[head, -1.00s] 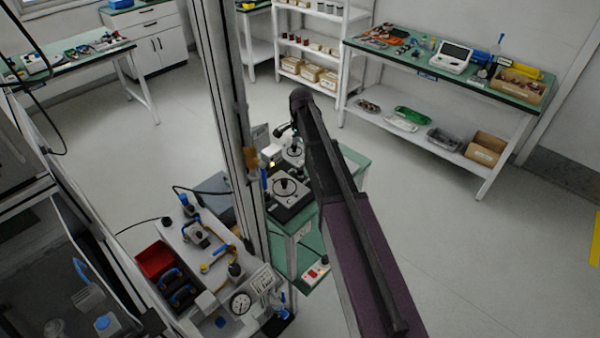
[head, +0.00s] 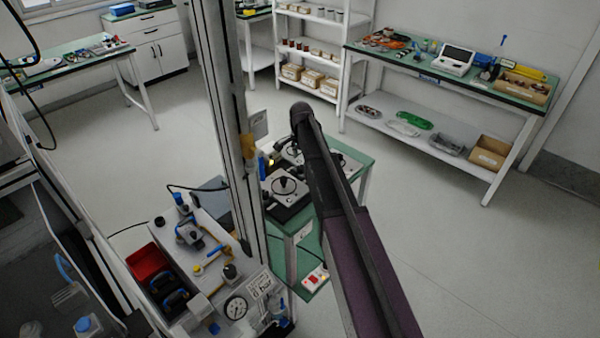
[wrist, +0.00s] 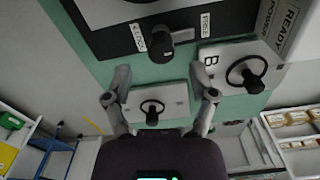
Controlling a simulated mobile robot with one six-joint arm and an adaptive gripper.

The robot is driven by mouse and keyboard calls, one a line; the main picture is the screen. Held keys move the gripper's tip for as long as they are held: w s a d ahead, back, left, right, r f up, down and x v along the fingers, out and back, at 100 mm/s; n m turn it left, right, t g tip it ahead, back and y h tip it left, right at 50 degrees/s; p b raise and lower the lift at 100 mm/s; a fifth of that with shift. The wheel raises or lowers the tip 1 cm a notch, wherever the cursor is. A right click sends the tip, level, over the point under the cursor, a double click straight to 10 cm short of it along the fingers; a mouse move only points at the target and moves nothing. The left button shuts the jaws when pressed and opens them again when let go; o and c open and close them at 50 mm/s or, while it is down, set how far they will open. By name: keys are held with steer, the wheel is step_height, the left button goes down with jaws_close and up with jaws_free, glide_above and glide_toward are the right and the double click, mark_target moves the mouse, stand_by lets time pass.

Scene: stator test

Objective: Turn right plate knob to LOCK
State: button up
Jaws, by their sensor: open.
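In the wrist view a black knob (wrist: 158,42) sits at the edge of a dark-bordered plate (wrist: 105,40). A LOCK label (wrist: 138,38) is left of it and a FREE label (wrist: 205,25) right of it. The knob's lever part points right, towards FREE. My gripper (wrist: 160,73) is open and empty, its fingers apart below the knob and not touching it. A plate marked B (wrist: 230,60) with another handwheel (wrist: 246,74) is at the right. In the head view my arm hides the gripper's fingers.
The green table (head: 312,258) carries the plates, including a near plate with a black wheel (head: 285,187). A vertical post (head: 228,120) stands beside it. A cluttered bench with a gauge (head: 236,307) and a red bin (head: 148,262) is at lower left. Open floor lies right.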

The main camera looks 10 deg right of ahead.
mark_target(301, 167)
steer(key=shift+f+b, duration=1.8)
steer(key=shift+f, duration=0.3)
jaws_close()
steer(key=shift+a, duration=0.15)
